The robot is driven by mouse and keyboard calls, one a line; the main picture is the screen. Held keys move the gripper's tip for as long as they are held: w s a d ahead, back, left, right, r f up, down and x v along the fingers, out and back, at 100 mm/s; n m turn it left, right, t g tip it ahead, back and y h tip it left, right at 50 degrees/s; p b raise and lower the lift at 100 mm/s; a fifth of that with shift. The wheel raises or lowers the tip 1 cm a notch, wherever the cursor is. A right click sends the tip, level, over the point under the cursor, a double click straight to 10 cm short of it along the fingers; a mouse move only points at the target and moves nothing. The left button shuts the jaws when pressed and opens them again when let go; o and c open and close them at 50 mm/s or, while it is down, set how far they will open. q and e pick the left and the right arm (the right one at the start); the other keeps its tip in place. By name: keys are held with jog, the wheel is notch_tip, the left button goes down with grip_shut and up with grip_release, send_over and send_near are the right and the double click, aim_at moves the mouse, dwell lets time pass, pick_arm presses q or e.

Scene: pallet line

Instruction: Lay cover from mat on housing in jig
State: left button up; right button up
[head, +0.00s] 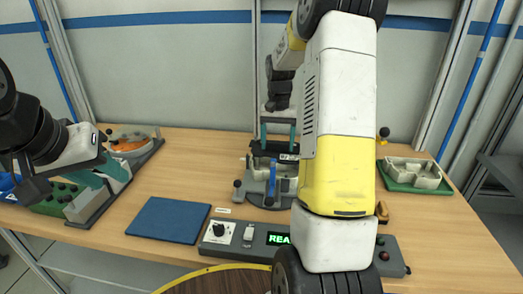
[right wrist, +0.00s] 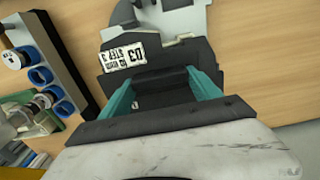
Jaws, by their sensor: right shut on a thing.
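My right gripper (head: 278,134) is shut on a black cover (head: 270,149) with a white label. The cover also shows between the teal fingers in the right wrist view (right wrist: 160,82). It is held at the grey jig (head: 265,190), which has a blue handle. I cannot tell whether the cover touches what is below it. The housing in the jig is mostly hidden by the cover and gripper. The blue mat (head: 168,220) is bare. My left gripper (head: 97,174) is at the far left, its teal fingers apart, with nothing seen between them.
A control box (head: 245,236) with a lit display stands at the front edge. A pale grey part (head: 412,172) rests on a green tray (head: 440,188) at right. A grey rack (head: 98,210) stands at left.

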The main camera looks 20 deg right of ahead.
aim_at(277, 156)
jog(key=shift+f, duration=2.7)
jog(key=o, duration=1.4)
jog(key=shift+f, duration=0.1)
